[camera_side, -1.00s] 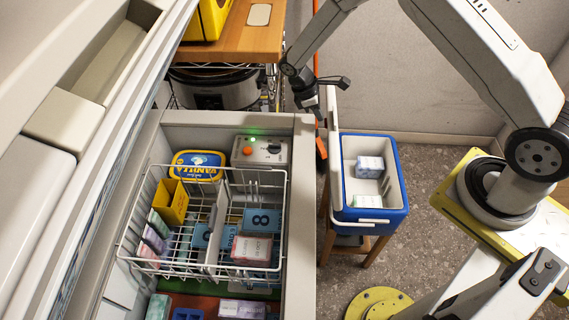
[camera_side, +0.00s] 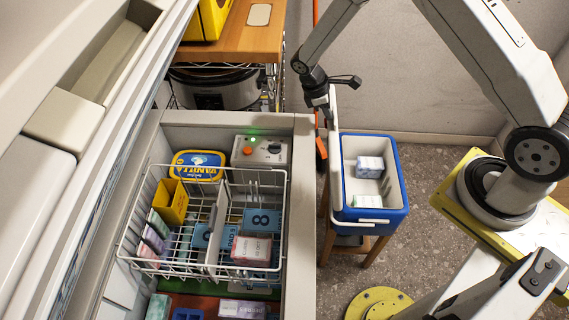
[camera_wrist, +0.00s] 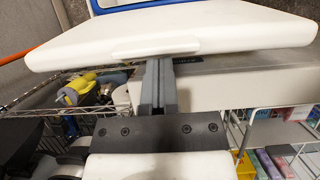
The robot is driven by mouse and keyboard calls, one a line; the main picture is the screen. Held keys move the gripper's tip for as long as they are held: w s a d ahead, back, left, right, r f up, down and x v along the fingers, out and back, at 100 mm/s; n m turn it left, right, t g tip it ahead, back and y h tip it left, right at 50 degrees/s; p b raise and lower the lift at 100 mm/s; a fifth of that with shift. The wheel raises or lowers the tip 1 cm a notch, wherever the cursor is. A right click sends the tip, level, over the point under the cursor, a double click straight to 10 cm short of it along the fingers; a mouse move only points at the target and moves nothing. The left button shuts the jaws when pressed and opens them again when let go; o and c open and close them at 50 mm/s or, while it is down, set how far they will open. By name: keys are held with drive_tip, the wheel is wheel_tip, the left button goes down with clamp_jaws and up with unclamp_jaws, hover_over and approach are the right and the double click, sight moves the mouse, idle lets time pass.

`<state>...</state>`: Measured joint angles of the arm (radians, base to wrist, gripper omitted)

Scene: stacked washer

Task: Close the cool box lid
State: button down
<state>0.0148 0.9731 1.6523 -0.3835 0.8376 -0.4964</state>
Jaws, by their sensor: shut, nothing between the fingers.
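The cool box (camera_side: 398,205) is blue with a white inside and stands open on a small wooden stand, right of the freezer. Its white lid (camera_side: 335,135) stands upright along the box's left side. In the wrist view the lid (camera_wrist: 225,32) is a wide white panel with a small lip at its near edge. My gripper (camera_side: 325,112) is at the lid's left, outer side. Its shut, empty fingers (camera_wrist: 158,64) reach the lip in the wrist view; whether they touch it I cannot tell. Two small cartons (camera_side: 369,167) lie inside the box.
The open chest freezer (camera_side: 303,220) with a wire basket (camera_side: 147,264) of packages lies left of the box. A wooden-topped shelf (camera_side: 250,40) with a cooker stands behind. A white handle (camera_side: 374,221) lies at the box's front. Space above the box is clear.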

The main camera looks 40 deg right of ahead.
drive_tip(key=shift+s+d+r, duration=0.15)
drive_tip(key=shift+s+d, duration=0.25)
drive_tip(key=shift+d, duration=0.05)
drive_tip(key=s+d+f+t+y, duration=0.1)
drive_tip(key=s+d+f, duration=0.1)
drive_tip(key=s+d, duration=0.6)
drive_tip(key=s+d+f+t+y, duration=0.1)
drive_tip(key=s+d+f, duration=0.2)
drive_tip(key=s+d, duration=0.4)
drive_tip(key=s+d+f+t+y, duration=0.1)
drive_tip(key=s+d+f, duration=0.2)
drive_tip(key=f, duration=0.6)
drive_tip(key=s+d+f+t+y, duration=0.1)
drive_tip(key=s+d+f, duration=0.3)
drive_tip(key=f, duration=0.5)
drive_tip(key=shift+s+f, duration=0.15)
drive_tip(key=shift+f, duration=0.1)
drive_tip(key=shift+d, duration=0.1)
drive_tip(key=shift+r, duration=0.2)
wheel_tip(320, 180, up, 7)
drive_tip(key=shift+s+d+r, duration=0.2)
drive_tip(key=shift+s+d, duration=0.15)
